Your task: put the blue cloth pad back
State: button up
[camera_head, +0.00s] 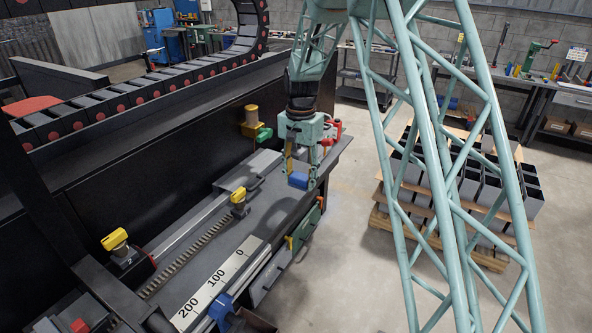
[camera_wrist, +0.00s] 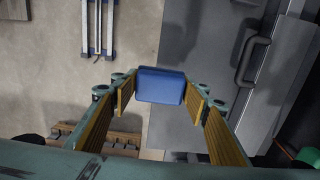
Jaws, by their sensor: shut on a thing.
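The blue cloth pad (camera_head: 299,181) is at the lower end of my gripper (camera_head: 300,172) in the head view, beside the right edge of the dark workbench. In the wrist view the blue pad (camera_wrist: 161,85) sits between the fingertips of my gripper (camera_wrist: 160,97), with the grey bench and the concrete floor behind it. My gripper is shut on the pad and points downward. I cannot tell how far the pad is above the bench. The pad's place is not clear in these views.
The bench (camera_head: 268,208) carries a 200-100-0 scale (camera_head: 215,287), yellow-topped clamps (camera_head: 115,240) and a grey handled block (camera_head: 250,172). A red part (camera_head: 333,132) is close right of my gripper. A pallet of dark bins (camera_head: 470,190) stands on the floor at right.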

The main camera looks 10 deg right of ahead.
jog(key=w, duration=0.4)
jog(key=w+d, duration=0.1)
jog(key=w, duration=0.3)
jog(key=w+f+p, duration=0.1)
jog(key=w, duration=0.3)
jog(key=shift+d, duration=0.15)
jog(key=shift+f, duration=0.1)
jog(key=shift+w, duration=0.25)
jog(key=shift+f, duration=1.75)
jog(key=shift+f, duration=0.2)
jog(key=o, duration=0.9)
jog(key=shift+r, duration=0.15)
